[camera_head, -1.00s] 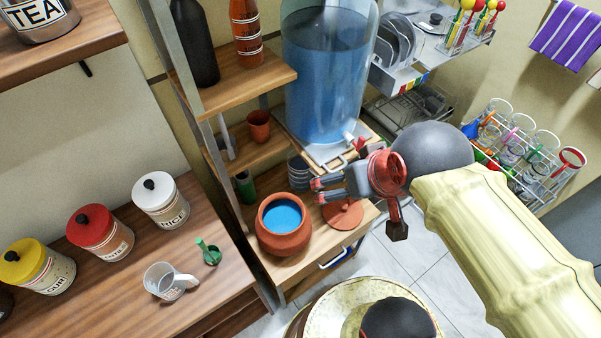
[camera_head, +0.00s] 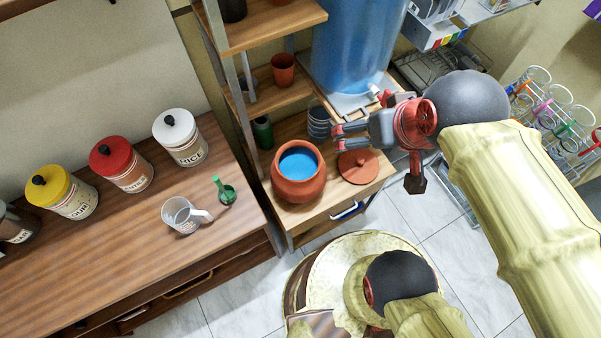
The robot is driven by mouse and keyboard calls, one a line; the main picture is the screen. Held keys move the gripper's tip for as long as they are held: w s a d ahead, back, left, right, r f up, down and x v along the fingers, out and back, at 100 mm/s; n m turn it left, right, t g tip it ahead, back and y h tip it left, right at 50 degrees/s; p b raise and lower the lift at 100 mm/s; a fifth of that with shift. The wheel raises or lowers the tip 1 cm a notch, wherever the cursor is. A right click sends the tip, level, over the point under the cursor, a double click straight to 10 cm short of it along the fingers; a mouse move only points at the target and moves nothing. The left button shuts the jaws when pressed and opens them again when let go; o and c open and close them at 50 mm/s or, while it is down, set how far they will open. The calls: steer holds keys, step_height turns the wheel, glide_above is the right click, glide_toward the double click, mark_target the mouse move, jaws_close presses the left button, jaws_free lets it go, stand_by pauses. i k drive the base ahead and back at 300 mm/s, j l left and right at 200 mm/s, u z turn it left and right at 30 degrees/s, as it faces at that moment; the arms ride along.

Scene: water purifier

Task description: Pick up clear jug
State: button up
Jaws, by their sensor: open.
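The clear jug (camera_head: 181,216) stands upright on the wooden counter (camera_head: 120,255), with its handle toward the right. My gripper (camera_head: 338,138) is open and empty, its fingers pointing left. In the picture it is up and to the right of the jug, well apart from it, over the lower shelf near the clay pot. Nothing blocks the view of the jug.
A green scoop-like item (camera_head: 224,190) lies just right of the jug. The rice canister (camera_head: 181,138), red canister (camera_head: 121,164) and yellow canister (camera_head: 62,192) stand behind. A clay pot (camera_head: 298,176) of blue liquid, its lid (camera_head: 358,167) and a large water container (camera_head: 356,45) are near my gripper.

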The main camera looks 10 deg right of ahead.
mark_target(321, 122)
steer(key=i+l, duration=0.1)
steer(key=l, duration=0.5)
steer(key=l+u, duration=0.1)
steer(key=l, duration=0.5)
steer(key=i+l, duration=0.15)
steer(key=l, duration=0.45)
steer(key=j+u, duration=0.1)
steer(key=j, duration=0.75)
steer(key=i+l+z, duration=0.1)
